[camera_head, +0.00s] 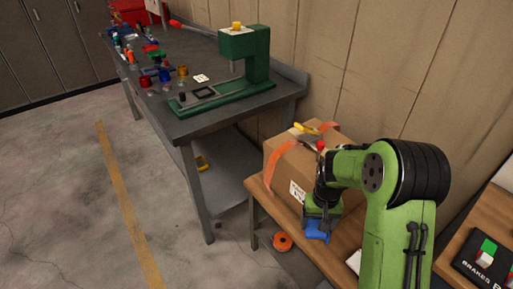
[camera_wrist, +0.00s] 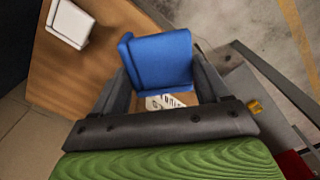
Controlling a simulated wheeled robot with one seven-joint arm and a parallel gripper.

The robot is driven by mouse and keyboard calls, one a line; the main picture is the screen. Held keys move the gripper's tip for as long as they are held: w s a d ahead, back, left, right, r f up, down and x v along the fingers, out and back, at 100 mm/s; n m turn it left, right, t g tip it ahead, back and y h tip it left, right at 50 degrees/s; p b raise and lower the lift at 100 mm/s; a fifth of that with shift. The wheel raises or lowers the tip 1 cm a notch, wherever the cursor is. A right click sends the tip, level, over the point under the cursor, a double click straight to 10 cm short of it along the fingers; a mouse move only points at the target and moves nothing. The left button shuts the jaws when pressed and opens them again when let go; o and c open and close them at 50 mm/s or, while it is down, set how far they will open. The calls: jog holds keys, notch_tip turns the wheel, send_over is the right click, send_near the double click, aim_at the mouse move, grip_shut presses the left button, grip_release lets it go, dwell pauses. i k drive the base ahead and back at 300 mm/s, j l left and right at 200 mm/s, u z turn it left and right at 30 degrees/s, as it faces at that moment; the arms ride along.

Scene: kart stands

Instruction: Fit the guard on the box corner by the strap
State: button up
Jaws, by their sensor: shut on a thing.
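The brown cardboard box (camera_head: 281,165) stands on the wooden bench, with an orange strap (camera_head: 281,154) over it and a white label on its near side. My gripper (camera_head: 321,219) is shut on the blue guard (camera_head: 316,231), beside the box's near right end. In the wrist view the guard (camera_wrist: 160,58) sits between the two dark fingers, its folded faces showing. A piece of printed label (camera_wrist: 166,102) on cardboard shows just below the guard there. My arm hides the box's right side, and I cannot tell whether the guard touches the box.
A tool with yellow and red parts (camera_head: 307,129) lies on the box top. A white block (camera_wrist: 70,23) lies on the wooden bench (camera_wrist: 105,45). A grey workbench (camera_head: 222,119) with a green press (camera_head: 245,50) stands behind left.

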aim_at(271, 149)
jog(key=i+j+u, duration=0.4)
jog(key=j, duration=0.2)
jog(key=i+j+u, duration=0.4)
jog(key=i+u, duration=0.2)
jog(key=i+j, duration=0.05)
